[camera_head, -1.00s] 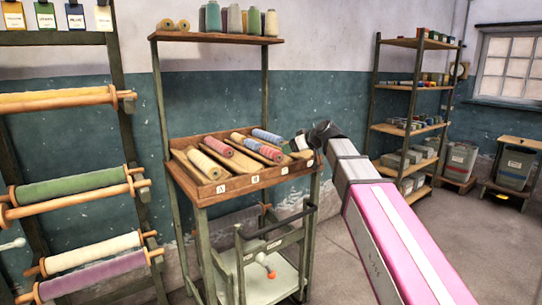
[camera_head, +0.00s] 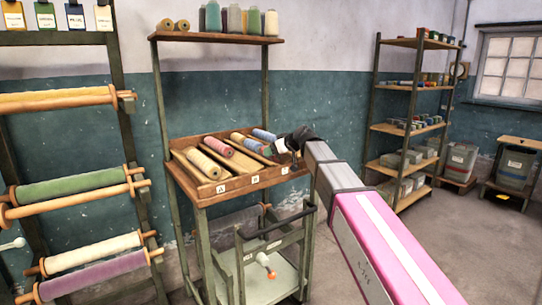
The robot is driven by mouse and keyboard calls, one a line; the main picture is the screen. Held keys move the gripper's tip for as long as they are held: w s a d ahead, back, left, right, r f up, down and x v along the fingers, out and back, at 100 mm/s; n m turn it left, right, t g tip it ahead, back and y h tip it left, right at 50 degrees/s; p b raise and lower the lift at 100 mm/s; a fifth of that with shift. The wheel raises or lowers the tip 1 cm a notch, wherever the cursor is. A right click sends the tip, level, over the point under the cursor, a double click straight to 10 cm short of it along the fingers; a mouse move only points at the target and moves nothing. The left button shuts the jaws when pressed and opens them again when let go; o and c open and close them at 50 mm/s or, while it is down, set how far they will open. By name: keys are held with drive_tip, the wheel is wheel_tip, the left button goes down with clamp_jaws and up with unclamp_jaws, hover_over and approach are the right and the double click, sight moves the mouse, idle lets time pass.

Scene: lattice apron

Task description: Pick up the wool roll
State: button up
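Several wool rolls lie in a slanted wooden tray (camera_head: 206,190) on a green frame. A beige roll (camera_head: 202,164) lies at the left, a pink-red roll (camera_head: 217,146) behind it. At the right are a blue roll (camera_head: 264,135) and a blue-and-red roll (camera_head: 256,147), partly hidden by my gripper. Which roll is meant, I cannot tell. My gripper (camera_head: 283,146) is dark and small at the tray's right end, by the right-hand rolls. Whether it touches a roll, or is open or shut, is too small to tell.
A shelf (camera_head: 215,37) with spools stands above the tray. A rack of large fabric rolls (camera_head: 80,189) is at the left. A trolley (camera_head: 268,290) stands below the tray. A shelving unit (camera_head: 408,129) is at the right; the floor (camera_head: 460,240) before it is clear.

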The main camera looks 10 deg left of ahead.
drive_tip(key=shift+w+a+f, duration=0.2)
drive_tip(key=shift+a+f, duration=0.05)
drive_tip(key=shift+a, duration=0.15)
drive_tip(key=c, duration=0.7)
drive_tip(key=shift+c, duration=0.2)
